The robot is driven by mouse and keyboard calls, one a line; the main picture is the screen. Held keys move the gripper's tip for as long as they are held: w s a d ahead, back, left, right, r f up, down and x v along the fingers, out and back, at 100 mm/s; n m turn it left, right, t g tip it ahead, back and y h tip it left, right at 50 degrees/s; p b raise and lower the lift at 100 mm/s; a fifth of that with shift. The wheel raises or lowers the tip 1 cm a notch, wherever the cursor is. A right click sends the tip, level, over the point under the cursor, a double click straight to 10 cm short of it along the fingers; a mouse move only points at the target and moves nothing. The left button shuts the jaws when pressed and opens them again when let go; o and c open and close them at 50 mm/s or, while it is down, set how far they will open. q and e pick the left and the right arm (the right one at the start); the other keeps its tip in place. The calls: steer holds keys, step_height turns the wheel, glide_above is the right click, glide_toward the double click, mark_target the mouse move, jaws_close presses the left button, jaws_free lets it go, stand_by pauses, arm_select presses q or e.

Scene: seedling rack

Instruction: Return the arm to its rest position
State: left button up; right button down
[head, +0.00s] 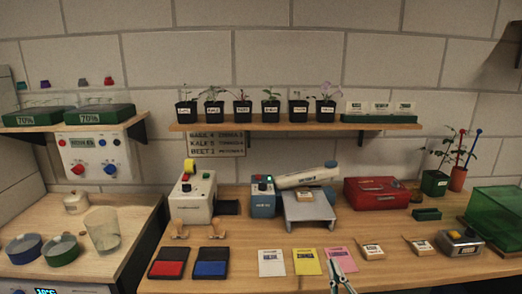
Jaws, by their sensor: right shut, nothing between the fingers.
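My right gripper (338,272) shows at the bottom edge of the head view, over the front part of the bench (220,282). Its fingers are shut with nothing between them. It overlaps the lower part of the pink seed packet (341,258) in the picture; whether it touches the packet I cannot tell. The rest of the right arm is out of the frame. My left gripper is not in view.
White (271,262) and yellow (306,261) packets lie left of the gripper. Red (169,263) and blue (211,263) ink pads lie further left. Small tagged blocks (371,252) lie to the right. Devices stand behind. A shelf (290,127) holds several potted seedlings.

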steer(key=s+a+f+n+g+y, duration=0.25)
steer(key=s+f+n, duration=0.4)
steer(key=n, duration=0.45)
steer(key=s+a+f+n+g+y, duration=0.25)
steer(key=s+f+n, duration=0.25)
steer(key=f+n, duration=0.5)
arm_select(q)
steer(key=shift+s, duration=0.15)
arm_select(e)
steer(key=s+d+f+n+g+h, duration=0.3)
steer(key=s+d+f+n, duration=0.4)
steer(key=s+f+n, duration=0.3)
step_height(320, 180, down, 3)
steer(key=shift+s+r+n+g, duration=0.25)
steer(key=shift+n+g, duration=0.35)
steer(key=shift+n, duration=0.5)
